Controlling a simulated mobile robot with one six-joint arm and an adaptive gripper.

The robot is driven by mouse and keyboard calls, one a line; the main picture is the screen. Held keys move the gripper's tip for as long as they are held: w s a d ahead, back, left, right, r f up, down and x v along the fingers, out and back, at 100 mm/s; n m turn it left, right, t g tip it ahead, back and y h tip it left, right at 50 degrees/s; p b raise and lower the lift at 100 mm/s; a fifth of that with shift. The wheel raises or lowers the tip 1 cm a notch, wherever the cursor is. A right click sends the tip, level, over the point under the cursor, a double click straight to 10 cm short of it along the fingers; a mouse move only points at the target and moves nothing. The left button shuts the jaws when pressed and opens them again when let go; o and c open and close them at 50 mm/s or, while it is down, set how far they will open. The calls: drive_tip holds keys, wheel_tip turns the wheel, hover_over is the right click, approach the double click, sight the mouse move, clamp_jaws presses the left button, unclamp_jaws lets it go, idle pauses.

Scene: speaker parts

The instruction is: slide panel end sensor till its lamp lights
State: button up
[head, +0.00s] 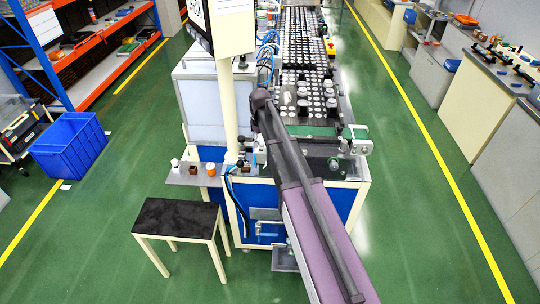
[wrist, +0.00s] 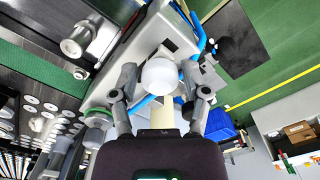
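My gripper (wrist: 163,90) shows in the wrist view with its two grey fingers spread apart. A white round-topped piece (wrist: 160,75) appears between the fingers, with gaps on both sides. I cannot tell how far beyond the fingertips it is, or whether it is the end sensor. In the head view my arm reaches up to the front left of the panel line, and its links hide the gripper. I cannot make out a lit lamp in either view.
Blue hoses (wrist: 195,40) run close beside the fingers in the wrist view. A cream post (head: 228,110) rises left of my arm. A small shelf (head: 195,176) holds cups and small parts. A dark-topped stool (head: 178,218) stands front left. Green floor is free on the right.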

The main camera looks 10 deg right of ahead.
clamp_jaws()
